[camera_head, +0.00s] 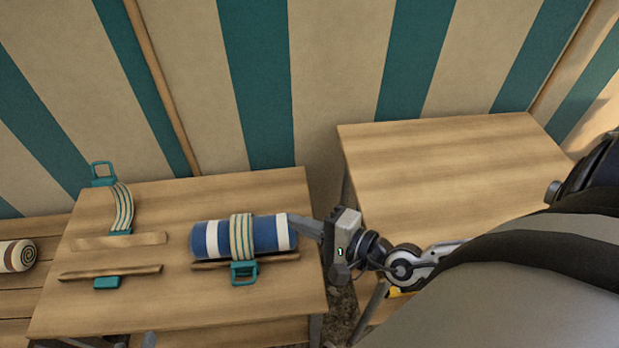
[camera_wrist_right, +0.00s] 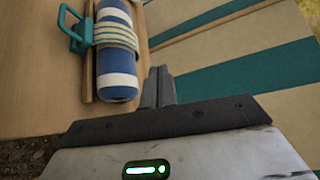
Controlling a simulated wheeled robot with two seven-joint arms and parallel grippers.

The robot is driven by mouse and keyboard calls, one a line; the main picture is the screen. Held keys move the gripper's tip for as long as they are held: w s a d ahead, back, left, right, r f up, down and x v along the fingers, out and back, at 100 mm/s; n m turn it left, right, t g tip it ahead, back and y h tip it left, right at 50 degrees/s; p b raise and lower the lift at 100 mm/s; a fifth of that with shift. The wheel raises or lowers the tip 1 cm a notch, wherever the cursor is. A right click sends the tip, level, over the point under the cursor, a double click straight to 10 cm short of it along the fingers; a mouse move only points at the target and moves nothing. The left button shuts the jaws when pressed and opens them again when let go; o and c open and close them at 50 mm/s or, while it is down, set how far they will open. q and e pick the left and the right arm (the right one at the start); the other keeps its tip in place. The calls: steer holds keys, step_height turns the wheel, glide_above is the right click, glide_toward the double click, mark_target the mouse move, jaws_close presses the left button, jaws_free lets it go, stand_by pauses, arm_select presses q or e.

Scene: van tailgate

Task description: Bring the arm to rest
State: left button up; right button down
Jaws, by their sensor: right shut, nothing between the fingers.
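My right gripper (camera_head: 316,229) reaches in from the right and stands at the right end of a blue and white roll (camera_head: 207,240). Its fingers are shut with nothing between them; they also show in the right wrist view (camera_wrist_right: 159,88), just beside the roll (camera_wrist_right: 113,55). I cannot tell whether they touch it. The roll lies on wooden slats on the left table (camera_head: 180,300), with a striped strap (camera_head: 242,238) over its middle and a teal buckle (camera_head: 245,273) in front. My left gripper is not clearly in view.
A second strap (camera_head: 123,208) with a teal buckle and two wooden slats (camera_head: 120,240) lie left of the roll. A brown and cream roll (camera_head: 17,256) sits on a bench at the far left. The right table (camera_head: 450,165) is bare on top. A striped cloth wall stands behind.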

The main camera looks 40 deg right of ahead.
steer(key=shift+v, duration=0.8)
steer(key=shift+r, duration=0.1)
arm_select(q)
steer(key=r+p, duration=0.1)
steer(key=p, duration=0.4)
steer(key=shift+s+a+r+g, duration=0.1)
steer(key=shift+a+r+g, duration=0.2)
steer(key=shift+r, duration=0.1)
arm_select(e)
steer(key=s+a+n+g+h, duration=0.3)
steer(key=a+n, duration=0.4)
steer(key=n, duration=1)
steer(key=shift+r+n+g, duration=0.4)
steer(key=shift+r, duration=0.05)
